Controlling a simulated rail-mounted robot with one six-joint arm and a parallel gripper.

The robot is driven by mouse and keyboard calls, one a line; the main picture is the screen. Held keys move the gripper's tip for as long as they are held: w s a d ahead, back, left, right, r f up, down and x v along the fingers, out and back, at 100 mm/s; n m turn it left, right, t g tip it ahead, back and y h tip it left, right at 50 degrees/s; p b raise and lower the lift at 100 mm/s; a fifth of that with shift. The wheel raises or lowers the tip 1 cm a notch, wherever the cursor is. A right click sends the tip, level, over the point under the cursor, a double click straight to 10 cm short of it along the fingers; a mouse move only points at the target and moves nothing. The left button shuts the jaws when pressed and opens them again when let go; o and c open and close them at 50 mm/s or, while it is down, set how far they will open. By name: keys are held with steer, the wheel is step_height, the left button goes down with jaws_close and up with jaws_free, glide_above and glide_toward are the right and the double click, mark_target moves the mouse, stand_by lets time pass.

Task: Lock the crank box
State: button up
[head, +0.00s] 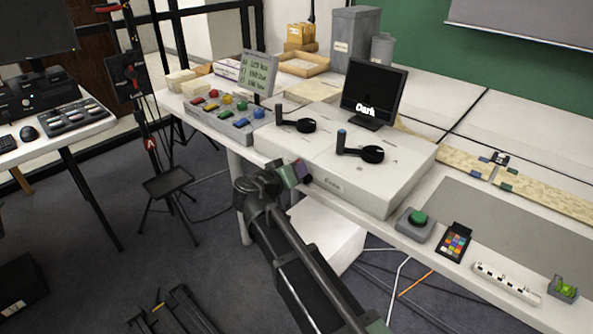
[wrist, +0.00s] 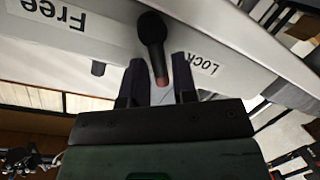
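The crank box (head: 345,180) is a wide pale box on the bench, with two black cranks (head: 300,125) (head: 362,150) on top. Its front face carries a "Free" label (head: 332,183). In the wrist view, the "Free" label (wrist: 48,14) is at upper left and a "Lock" label (wrist: 201,64) is to the right. A black lever (wrist: 152,35) with a reddish tip lies between the labels, closer to "Lock". My gripper (head: 298,172) is at the box's front; in the wrist view, its fingers (wrist: 159,85) are apart on either side of the lever's tip, with gaps visible. In the head view, the lever is hidden.
A monitor (head: 373,92) reading "Dark" stands behind the box. A panel of coloured buttons (head: 227,118) is to the left. A green push button (head: 416,222), a colour chart (head: 454,241) and a white strip (head: 506,283) lie to the right along the bench's front edge.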

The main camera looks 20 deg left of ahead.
steer(key=p+v, duration=0.2)
steer(key=v, duration=0.8)
steer(key=shift+s, duration=0.2)
steer(key=s+d+f+n+g+p, duration=0.25)
steer(key=d+g+p, duration=0.7)
steer(key=d, duration=0.65)
steer(key=s+d+r+m+g+y+p, duration=0.1)
steer(key=d+r+p, duration=0.3)
steer(key=d, duration=0.5)
steer(key=d+r+m+g+y+p, duration=0.2)
steer(key=d+r+p, duration=0.3)
steer(key=d, duration=0.4)
steer(key=s+d+r+m+g+y+p, duration=0.1)
steer(key=d+r+p, duration=0.4)
steer(key=d, duration=0.5)
steer(key=shift+s+m+g+y+p, duration=0.35)
steer(key=shift+m+g+p, duration=0.2)
steer(key=shift+m+p, duration=0.4)
